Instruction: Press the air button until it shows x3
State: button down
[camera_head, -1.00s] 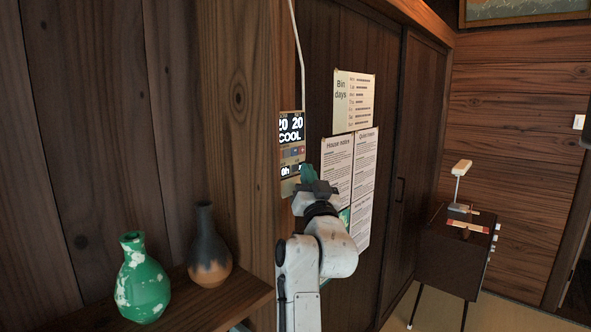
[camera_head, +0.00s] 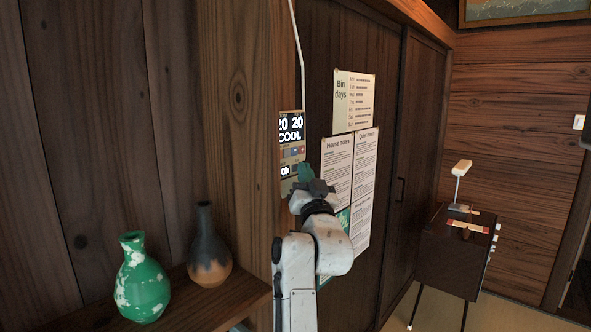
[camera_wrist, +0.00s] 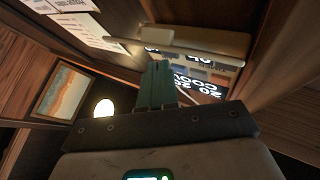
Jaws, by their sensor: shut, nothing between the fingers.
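The control panel (camera_head: 291,150) is mounted on the wooden wall, with a lit screen reading 20 20 and COOL. Small buttons and a lower readout, 0h, sit below it. My gripper (camera_head: 305,173) is shut and empty, its green fingers at the panel's lower right. They hide part of the lower readout. In the wrist view the panel (camera_wrist: 207,72) appears upside down beyond my gripper's fingertips (camera_wrist: 158,66). A pale flap or ledge (camera_wrist: 190,42) runs along its edge. I cannot make out the air button's label or count, nor whether the fingertips touch the panel.
Paper notices (camera_head: 353,98) hang on the dark door right of the panel. A green vase (camera_head: 143,280) and a dark vase (camera_head: 208,250) stand on a shelf (camera_head: 240,292) at lower left. A small cabinet (camera_head: 450,262) with a lamp (camera_head: 461,170) stands at the right.

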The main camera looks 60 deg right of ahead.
jog(key=shift+w+d, duration=0.1)
jog(key=shift+w, duration=0.3)
dwell(0.7)
jog(key=shift+s, duration=0.1)
jog(key=shift+s+a, duration=0.2)
jog(key=shift+s, duration=0.45)
jog(key=shift+s, duration=0.1)
jog(key=shift+s+a, duration=0.2)
jog(key=shift+s, duration=0.6)
jog(key=shift+s+a, duration=0.2)
jog(key=shift+s, duration=0.55)
jog(key=shift+s+a, duration=0.2)
jog(key=shift+s, duration=0.6)
jog(key=shift+f, duration=0.1)
